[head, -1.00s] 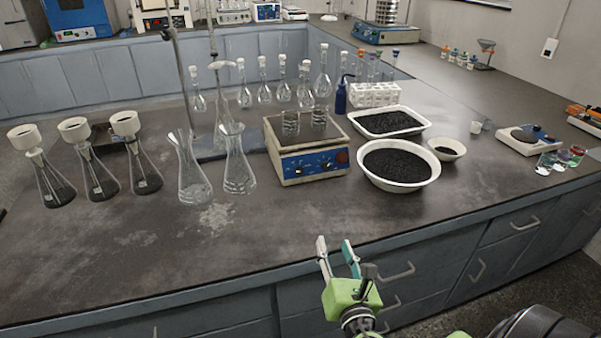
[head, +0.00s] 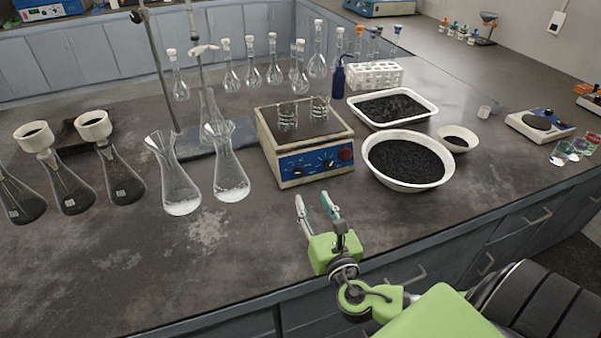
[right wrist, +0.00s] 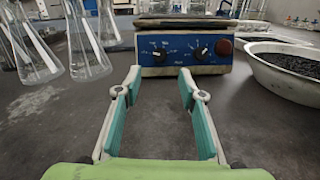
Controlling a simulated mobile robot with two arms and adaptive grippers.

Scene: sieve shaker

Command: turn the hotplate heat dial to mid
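The hotplate (head: 270,135) stands mid-bench with a blue front panel (head: 316,163) facing me. In the right wrist view the panel (right wrist: 178,48) carries two black dials with white marks, a left dial (right wrist: 159,55) and a right dial (right wrist: 201,51), plus a dark red round knob (right wrist: 224,47) at the right. I cannot read which dial is for heat. My right gripper (head: 316,200) is open and empty, in front of the panel and apart from it; its fingers also show in the right wrist view (right wrist: 158,88). My left gripper is not in view.
Two beakers (head: 288,117) stand on the hotplate. Two clear flasks (head: 178,185) stand to its left. A white bowl of black grains (head: 407,160) sits close at its right, a white tray (head: 392,107) behind. The bench in front of the hotplate is clear.

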